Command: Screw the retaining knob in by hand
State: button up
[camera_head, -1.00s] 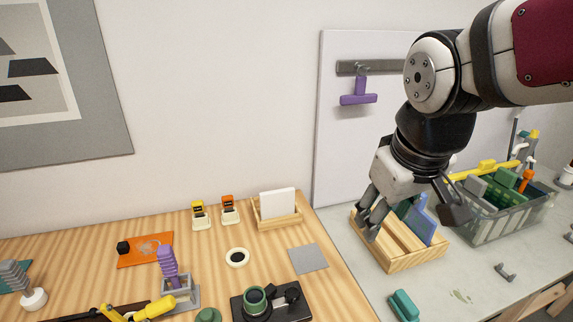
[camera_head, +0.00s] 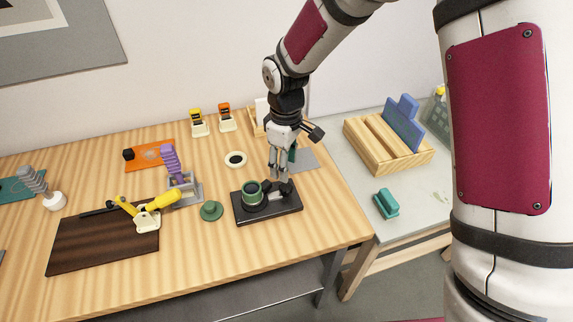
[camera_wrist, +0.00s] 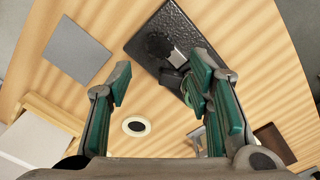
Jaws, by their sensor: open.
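A black base plate (camera_head: 268,215) lies on the wooden table with a green ring-shaped socket (camera_head: 252,196) on its left and dark small parts on its right. In the wrist view the plate (camera_wrist: 190,25) carries a round, ribbed black knob (camera_wrist: 157,45) beside a silvery piece. A loose green flanged cap (camera_head: 211,211) rests left of the plate. I cannot tell which of these is the retaining knob. My gripper (camera_head: 278,172) points down just above the plate's back right part and hides some of it. In the wrist view my gripper (camera_wrist: 160,80) is open, nothing between its fingers.
A white ring (camera_head: 236,160) and a grey square mat (camera_head: 302,158) lie behind the plate. A purple-handled tool stand (camera_head: 187,194) and a dark board (camera_head: 95,250) with a yellow-handled tool are left. A wooden rack (camera_head: 391,160) and teal block (camera_head: 386,203) are right.

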aim_at(286, 187)
jog(key=shift+f+b, duration=1.15)
jog(key=shift+f, duration=2.6)
jog(key=shift+f, duration=0.15)
jog(key=shift+c, duration=0.6)
jog(key=c, duration=0.7)
jog(key=m, duration=0.3)
jog(key=shift+s+p, duration=0.1)
jog(key=shift+p, duration=0.25)
jog(key=o, duration=0.8)
jog(key=shift+m, duration=0.3)
jog(key=shift+r+p, duration=0.8)
jog(key=shift+r, duration=2.3)
